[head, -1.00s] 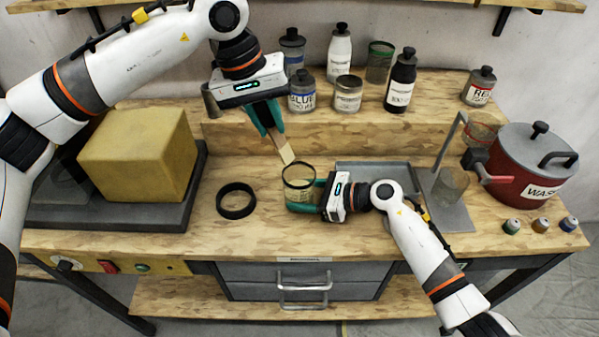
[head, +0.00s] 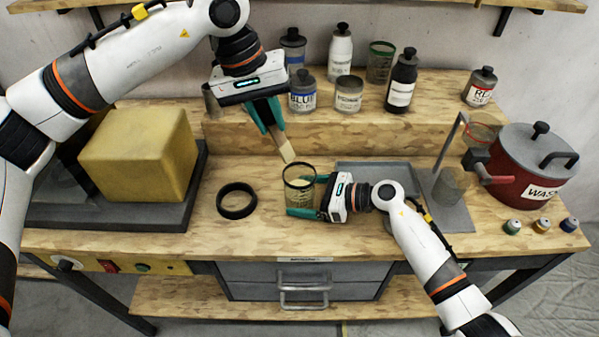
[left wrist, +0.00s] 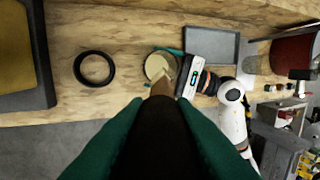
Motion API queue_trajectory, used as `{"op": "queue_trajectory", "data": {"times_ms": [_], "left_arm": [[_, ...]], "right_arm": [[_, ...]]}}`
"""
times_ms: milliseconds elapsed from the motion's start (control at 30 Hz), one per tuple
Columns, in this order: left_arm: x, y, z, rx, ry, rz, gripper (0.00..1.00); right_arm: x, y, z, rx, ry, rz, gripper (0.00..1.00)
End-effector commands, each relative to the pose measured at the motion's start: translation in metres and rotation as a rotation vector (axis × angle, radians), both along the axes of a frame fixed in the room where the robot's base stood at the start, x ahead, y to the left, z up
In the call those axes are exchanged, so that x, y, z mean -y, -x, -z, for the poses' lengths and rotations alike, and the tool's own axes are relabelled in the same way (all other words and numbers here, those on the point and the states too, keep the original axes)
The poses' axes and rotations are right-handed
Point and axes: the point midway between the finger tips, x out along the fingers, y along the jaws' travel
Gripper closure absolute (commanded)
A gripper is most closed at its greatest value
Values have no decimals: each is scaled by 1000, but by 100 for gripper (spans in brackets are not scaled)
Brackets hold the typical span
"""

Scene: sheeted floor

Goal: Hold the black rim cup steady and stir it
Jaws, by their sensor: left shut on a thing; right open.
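The black rim cup (head: 300,187) is a clear cup with a dark rim, upright on the wooden bench, with pale contents. My right gripper (head: 304,196) is open, its teal fingers on either side of the cup from the right. My left gripper (head: 268,118) is above and behind the cup, shut on a stirring stick (head: 286,151) with a pale flat tip.
A black ring (head: 236,213) lies left of the cup. A yellow block (head: 140,155) stands at the left, a grey tray (head: 372,172) behind my right gripper. Bottles (head: 401,80) line the raised shelf. A red pot (head: 530,165) is at the right.

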Motion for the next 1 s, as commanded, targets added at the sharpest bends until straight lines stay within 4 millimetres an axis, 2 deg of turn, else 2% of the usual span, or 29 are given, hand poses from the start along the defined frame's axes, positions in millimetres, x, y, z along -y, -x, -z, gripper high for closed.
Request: {"op": "queue_trajectory", "data": {"times_ms": [167, 400, 600, 733, 1000], "left_arm": [[0, 0, 0, 0, 0, 0, 98], [0, 0, 0, 0, 0, 0, 98], [0, 0, 0, 0, 0, 0, 98], [0, 0, 0, 0, 0, 0, 98], [0, 0, 0, 0, 0, 0, 98]], "right_arm": [[24, 6, -7, 2, 4, 2, 16], [72, 21, -22, 1, 4, 3, 16], [99, 30, -31, 0, 2, 2, 16], [106, 32, -34, 0, 1, 0, 16], [108, 33, -35, 0, 0, 0, 16]]}}
